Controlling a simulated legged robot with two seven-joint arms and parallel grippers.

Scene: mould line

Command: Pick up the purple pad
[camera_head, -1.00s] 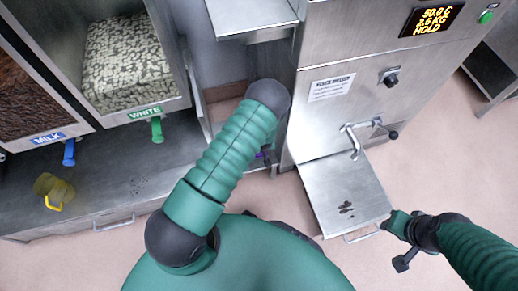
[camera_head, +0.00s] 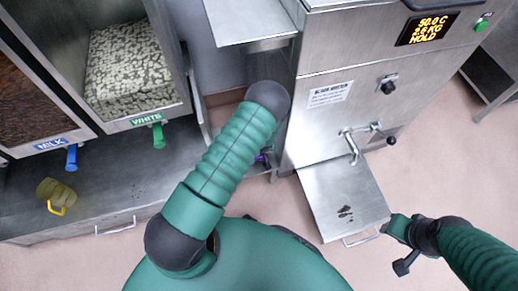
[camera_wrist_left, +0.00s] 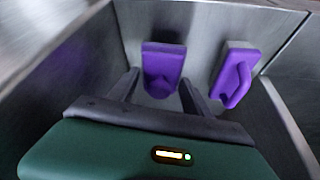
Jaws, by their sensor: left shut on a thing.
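In the left wrist view, a purple pad (camera_wrist_left: 163,66) stands between the two dark fingers of my left gripper (camera_wrist_left: 160,84), which is shut on it. A second purple pad (camera_wrist_left: 236,72) with a loop-like handle is just to the right, apart from the fingers. In the head view my left arm hides most of that spot; only a small purple bit (camera_head: 262,158) shows beside the forearm. My right gripper (camera_head: 394,229) is by the lower right corner of the steel tray; its fingers are too small to read.
Metal walls (camera_wrist_left: 215,20) enclose the pads closely. The head view shows a steel machine (camera_head: 340,120) with a tap and a stained tray (camera_head: 325,190), bins labelled MILK and WHITE (camera_head: 146,119), and a yellow jug (camera_head: 56,193) on the counter (camera_head: 110,195).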

